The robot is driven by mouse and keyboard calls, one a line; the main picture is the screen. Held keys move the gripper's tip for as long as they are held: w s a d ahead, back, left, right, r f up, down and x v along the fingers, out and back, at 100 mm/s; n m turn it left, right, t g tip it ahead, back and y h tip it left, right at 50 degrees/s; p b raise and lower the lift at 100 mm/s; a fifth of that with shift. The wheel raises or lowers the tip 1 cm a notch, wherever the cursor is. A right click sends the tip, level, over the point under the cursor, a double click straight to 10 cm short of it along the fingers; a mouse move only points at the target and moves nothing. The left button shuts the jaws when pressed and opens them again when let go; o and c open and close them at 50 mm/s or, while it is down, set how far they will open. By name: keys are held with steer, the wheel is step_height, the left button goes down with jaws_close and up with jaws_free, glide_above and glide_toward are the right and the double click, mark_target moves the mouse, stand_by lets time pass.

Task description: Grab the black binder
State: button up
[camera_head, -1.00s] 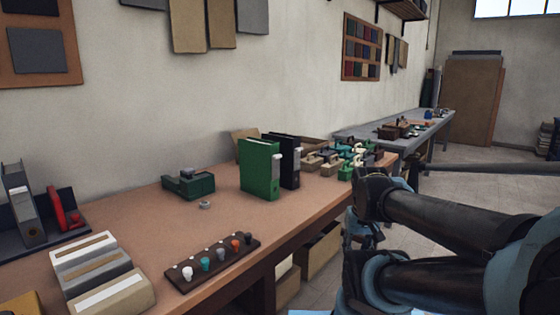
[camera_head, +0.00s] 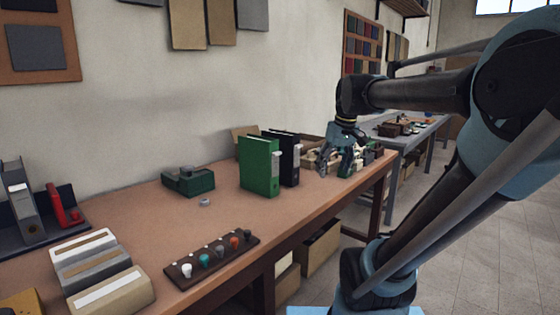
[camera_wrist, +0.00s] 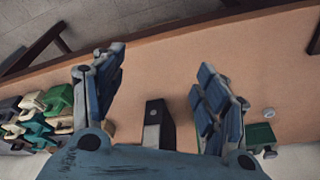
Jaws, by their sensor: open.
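The black binder (camera_head: 290,158) stands upright on the brown workbench, directly to the right of a green binder (camera_head: 259,166). My gripper (camera_head: 335,168) is open and empty, pointing down over the bench to the right of the black binder and apart from it. In the wrist view the dark end of the black binder (camera_wrist: 154,124) shows between the spread fingers of my gripper (camera_wrist: 162,62), nearer the palm side of the picture. The green binder is not clearly seen there; the right finger may hide it.
Several green and beige tools (camera_wrist: 45,115) crowd the bench right of the binders. A dark green device (camera_head: 188,181) and a small ring (camera_head: 205,202) lie left. A rack of coloured knobs (camera_head: 212,258) is at the front edge. The bench before the binders is bare.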

steer(key=w+a+r+n+y, duration=0.1)
steer(key=w+a+r+n, duration=0.15)
steer(key=w+r, duration=0.35)
steer(key=w+a+r+n, duration=0.1)
steer(key=w+a+r, duration=0.2)
steer(key=w+r, duration=0.25)
steer(key=n+y, duration=0.1)
steer(key=n, duration=0.2)
glide_toward(281, 132)
steer(key=shift+m, duration=0.25)
steer(key=x, duration=0.5)
steer(key=shift+w+a, duration=0.1)
steer(key=shift+w, duration=0.2)
steer(key=shift+x, duration=2.85)
steer(key=shift+f, duration=0.25)
jaws_close()
